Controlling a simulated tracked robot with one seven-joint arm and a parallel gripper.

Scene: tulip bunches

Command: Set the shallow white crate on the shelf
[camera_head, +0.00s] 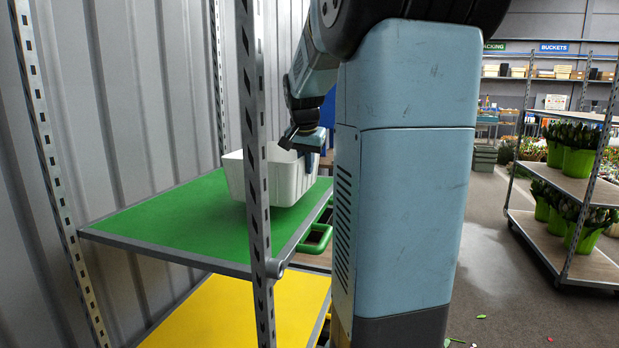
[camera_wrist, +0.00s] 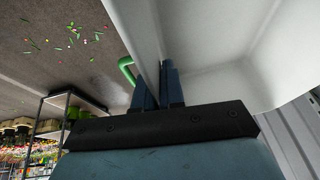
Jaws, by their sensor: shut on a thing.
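The shallow white crate (camera_head: 287,182) is over the green shelf (camera_head: 175,222), towards its right side. A metal post crosses in front of part of the crate. I cannot tell whether its base touches the shelf or hangs just above it. My gripper (camera_head: 308,156) is at the crate's right rim, shut on its wall. In the wrist view, the blue fingers of my gripper (camera_wrist: 166,88) pinch the wall of the white crate (camera_wrist: 215,50), whose pale inside fills the upper right.
A perforated metal post (camera_head: 257,150) stands at the shelf's near edge. A green handle (camera_head: 318,240) sticks out on its right side. A yellow shelf (camera_head: 230,312) lies below. Corrugated wall (camera_head: 120,90) is behind. The green shelf's left part is bare. A plant trolley (camera_head: 570,185) stands far right.

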